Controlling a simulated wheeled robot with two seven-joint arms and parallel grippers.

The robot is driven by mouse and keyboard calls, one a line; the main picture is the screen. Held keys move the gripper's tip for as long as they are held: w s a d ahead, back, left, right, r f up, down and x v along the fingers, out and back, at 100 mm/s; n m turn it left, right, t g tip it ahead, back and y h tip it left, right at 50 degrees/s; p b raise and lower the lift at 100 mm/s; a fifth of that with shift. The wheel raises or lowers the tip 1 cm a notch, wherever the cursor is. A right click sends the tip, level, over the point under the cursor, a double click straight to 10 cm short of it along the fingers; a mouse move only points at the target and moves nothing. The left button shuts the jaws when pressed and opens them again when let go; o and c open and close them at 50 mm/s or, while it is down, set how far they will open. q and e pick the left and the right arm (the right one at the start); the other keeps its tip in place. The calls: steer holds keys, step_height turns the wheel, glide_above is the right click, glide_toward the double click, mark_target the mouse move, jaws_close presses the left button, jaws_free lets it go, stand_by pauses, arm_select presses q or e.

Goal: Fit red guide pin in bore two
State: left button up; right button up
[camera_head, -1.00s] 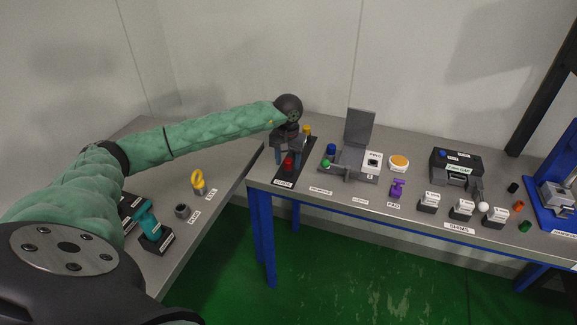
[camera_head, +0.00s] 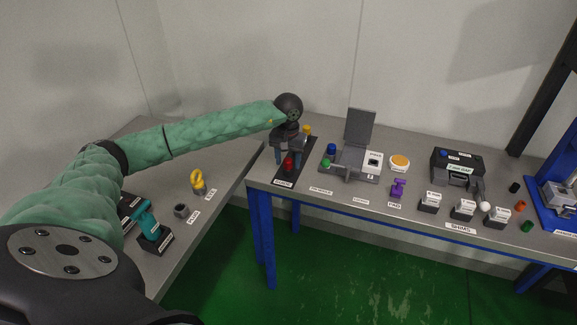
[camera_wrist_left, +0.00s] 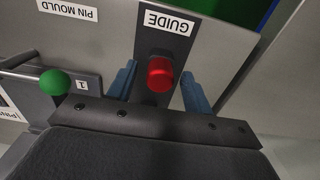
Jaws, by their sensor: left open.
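The red guide pin (camera_head: 288,163) stands on the black guide strip (camera_head: 282,181) at the left end of the far table. In the left wrist view, the pin (camera_wrist_left: 160,74) sits between the two blue fingers, near the GUIDE label. My left gripper (camera_head: 289,156) is open around the pin, with a gap on each side in the wrist view. A grey fixture (camera_head: 352,160) with an upright plate, a blue knob and a green knob stands just right of it. I cannot make out which bore is bore two. My right gripper is not in view.
A yellow knob (camera_head: 307,130) stands behind the gripper. The green ball knob (camera_wrist_left: 54,82) is close beside the gripper in the wrist view. A purple piece (camera_head: 398,188), white blocks and a black device (camera_head: 456,168) lie further right. A side table holds a teal tool (camera_head: 146,220).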

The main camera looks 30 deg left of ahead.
mark_target(288, 159)
arm_select(q)
steer(key=shift+b, duration=0.5)
stand_by(0.4)
jaws_close()
steer(key=shift+r, duration=0.2)
steer(key=shift+r, duration=2.8)
steer(key=shift+r, duration=0.15)
steer(key=shift+r+p, duration=0.35)
steer(key=shift+r, duration=1.5)
